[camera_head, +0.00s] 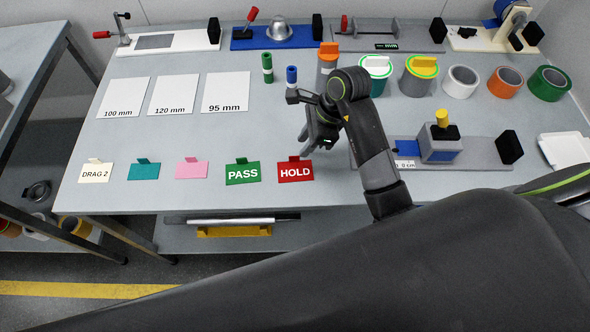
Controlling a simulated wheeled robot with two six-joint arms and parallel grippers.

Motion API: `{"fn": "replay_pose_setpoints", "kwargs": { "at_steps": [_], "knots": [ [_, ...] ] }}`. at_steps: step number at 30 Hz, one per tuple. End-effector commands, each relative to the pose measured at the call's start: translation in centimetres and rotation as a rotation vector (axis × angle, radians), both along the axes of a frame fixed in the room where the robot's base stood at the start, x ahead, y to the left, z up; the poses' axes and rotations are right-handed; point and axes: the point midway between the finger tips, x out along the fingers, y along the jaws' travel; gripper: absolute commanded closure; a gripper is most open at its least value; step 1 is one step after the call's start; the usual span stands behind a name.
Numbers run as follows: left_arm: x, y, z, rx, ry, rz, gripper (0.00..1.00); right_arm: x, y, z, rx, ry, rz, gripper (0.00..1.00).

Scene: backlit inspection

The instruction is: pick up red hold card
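The red HOLD card (295,172) lies on the grey bench near its front edge, at the right end of a row of cards. My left gripper is not in view.
Left of the HOLD card lie the green PASS card (243,173), a pink card (192,168), a teal card (143,170) and the DRAG 2 card (96,172). Tape rolls and cylinders stand behind. Bare bench lies between the rows.

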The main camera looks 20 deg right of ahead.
Motion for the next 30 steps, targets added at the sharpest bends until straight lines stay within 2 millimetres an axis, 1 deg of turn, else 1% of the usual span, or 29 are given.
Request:
{"fn": "replay_pose_setpoints", "kwargs": {
  "at_steps": [7,11,13,16,19,25,30],
  "knots": [
    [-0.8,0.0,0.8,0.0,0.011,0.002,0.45,0.1,0.7,-1.3,0.002,0.004,0.001,0.71],
    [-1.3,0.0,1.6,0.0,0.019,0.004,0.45,0.3,1.4,-2.9,0.002,0.005,0.001,0.71],
    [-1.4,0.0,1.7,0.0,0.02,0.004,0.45,0.4,1.7,-4.0,0.001,0.004,0.001,0.71],
    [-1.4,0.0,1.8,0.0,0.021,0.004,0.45,0.5,2.0,-4.9,0.0,0.003,0.0,0.71],
    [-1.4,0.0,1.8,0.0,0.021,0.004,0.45,0.6,2.2,-5.3,-0.001,-0.001,0.001,0.71],
    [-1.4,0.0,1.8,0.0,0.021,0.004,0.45,0.6,2.2,-5.4,-0.001,-0.001,0.001,0.71],
    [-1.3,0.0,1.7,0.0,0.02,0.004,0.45,0.6,2.2,-5.4,-0.001,-0.001,0.001,0.93]
  ]
}}
